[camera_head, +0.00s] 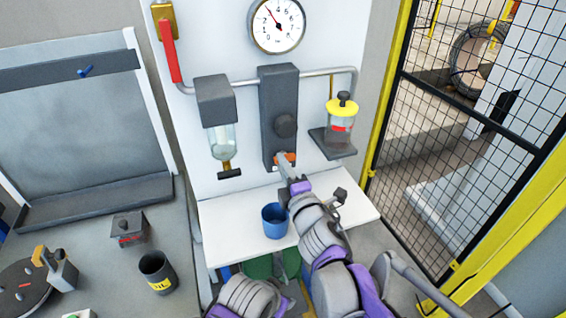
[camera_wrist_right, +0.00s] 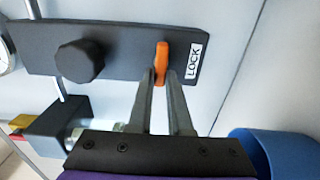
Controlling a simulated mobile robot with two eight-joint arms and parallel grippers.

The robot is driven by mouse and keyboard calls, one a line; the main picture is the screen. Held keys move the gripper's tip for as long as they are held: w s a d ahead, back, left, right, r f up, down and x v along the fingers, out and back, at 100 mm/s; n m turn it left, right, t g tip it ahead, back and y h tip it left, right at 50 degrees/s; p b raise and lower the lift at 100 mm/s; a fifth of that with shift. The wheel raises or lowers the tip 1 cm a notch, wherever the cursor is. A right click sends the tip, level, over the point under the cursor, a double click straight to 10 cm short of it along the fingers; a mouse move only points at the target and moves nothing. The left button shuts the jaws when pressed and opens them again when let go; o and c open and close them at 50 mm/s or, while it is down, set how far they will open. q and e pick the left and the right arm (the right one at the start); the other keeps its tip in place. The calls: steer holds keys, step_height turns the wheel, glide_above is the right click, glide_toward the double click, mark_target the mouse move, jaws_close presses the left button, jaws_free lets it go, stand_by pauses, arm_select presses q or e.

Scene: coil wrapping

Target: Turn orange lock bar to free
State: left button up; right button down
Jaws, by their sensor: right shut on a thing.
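The orange lock bar (camera_head: 291,157) sits low on the dark grey panel (camera_head: 278,95), below its round black knob (camera_head: 285,125). In the right wrist view the bar (camera_wrist_right: 162,60) lies across the panel's long side, beside a white label (camera_wrist_right: 194,61) reading LOCK. My right gripper (camera_head: 285,160) is at the bar; in the right wrist view its two fingers (camera_wrist_right: 161,77) are closed on the bar's near end. The fingers hide part of the bar. My left arm shows only at the bottom edge; its gripper is out of view.
A blue cup (camera_head: 274,221) stands on the white shelf (camera_head: 225,214) beneath the panel, close to my right arm. A glass bowl unit (camera_head: 221,137) hangs left of the panel, and a yellow-topped jar (camera_head: 341,122) is to the right. A mesh fence stands farther right.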

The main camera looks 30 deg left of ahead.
stand_by(0.3)
steer(key=c, duration=0.8)
jaws_free()
steer(key=shift+c, duration=0.2)
steer(key=b+v, duration=0.1)
steer(key=v, duration=1)
